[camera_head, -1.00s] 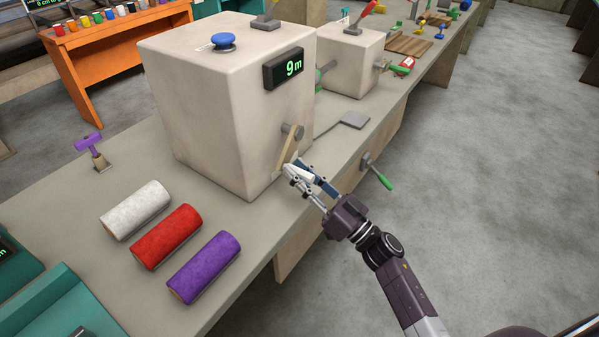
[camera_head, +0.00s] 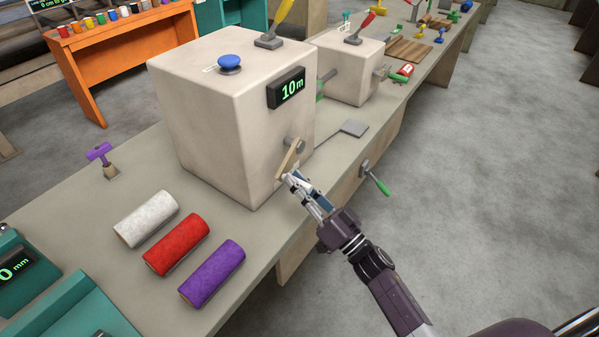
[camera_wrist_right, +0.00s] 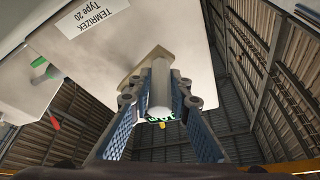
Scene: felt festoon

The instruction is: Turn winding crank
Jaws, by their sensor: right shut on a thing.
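The winding crank (camera_head: 289,158) is a tan arm on a grey hub, on the side of a large cream machine box (camera_head: 225,120). Its arm points down and slightly left. My right gripper (camera_head: 292,182) is shut on the crank's handle at the lower end of that arm. In the right wrist view the pale round handle (camera_wrist_right: 160,88) lies between the two blue finger pads of my right gripper (camera_wrist_right: 160,115). The box's display (camera_head: 287,89) reads 10 m. My left gripper is not in view.
White (camera_head: 147,218), red (camera_head: 177,244) and purple (camera_head: 212,273) felt rolls lie on the bench (camera_head: 120,190) to the left. A green-handled crank (camera_head: 376,180) sticks out from the bench front. A smaller cream box (camera_head: 350,70) stands behind. Open floor lies right.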

